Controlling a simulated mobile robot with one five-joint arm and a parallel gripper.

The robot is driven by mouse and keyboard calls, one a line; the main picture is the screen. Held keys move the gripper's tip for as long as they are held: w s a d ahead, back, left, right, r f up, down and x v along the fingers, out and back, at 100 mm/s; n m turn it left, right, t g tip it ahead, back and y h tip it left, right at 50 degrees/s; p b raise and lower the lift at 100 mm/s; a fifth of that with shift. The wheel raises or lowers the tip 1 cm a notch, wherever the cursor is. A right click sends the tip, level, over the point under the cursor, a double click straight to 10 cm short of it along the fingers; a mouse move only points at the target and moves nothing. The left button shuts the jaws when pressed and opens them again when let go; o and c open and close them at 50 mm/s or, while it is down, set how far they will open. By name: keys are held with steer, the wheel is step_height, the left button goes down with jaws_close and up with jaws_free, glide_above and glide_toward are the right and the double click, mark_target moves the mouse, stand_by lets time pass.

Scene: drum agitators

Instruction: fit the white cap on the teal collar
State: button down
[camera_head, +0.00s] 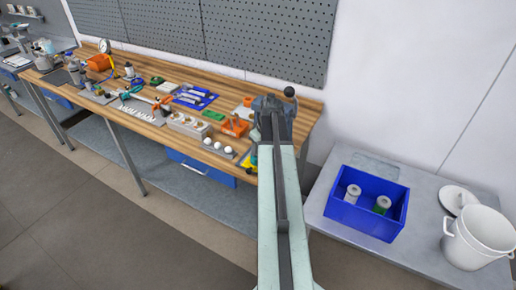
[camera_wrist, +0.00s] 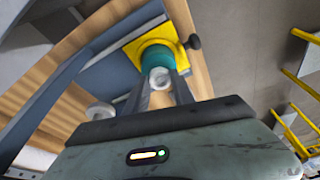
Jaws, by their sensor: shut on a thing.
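In the wrist view my gripper (camera_wrist: 161,92) is shut on the white cap (camera_wrist: 160,78), with one dark finger on each side of it. The teal collar (camera_wrist: 157,57) is directly beyond the cap and lined up with it. The collar stands on a yellow base (camera_wrist: 137,47). The cap overlaps the collar in this view, and I cannot tell whether they touch.
Several white round pieces (camera_head: 218,146) sit in a tray at the wooden bench's (camera_head: 160,68) front edge. An orange stand (camera_head: 236,127) is close to my wrist. A dark knob (camera_wrist: 194,42) is beside the yellow base. A blue bin (camera_head: 345,213) stands on the grey table at right.

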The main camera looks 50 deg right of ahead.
steer(key=shift+f, duration=0.2)
stand_by(0.5)
steer(key=shift+f+b, duration=0.45)
steer(key=shift+b, duration=0.2)
steer(key=shift+f, duration=0.15)
stand_by(0.8)
steer(key=c, duration=1)
jaws_free()
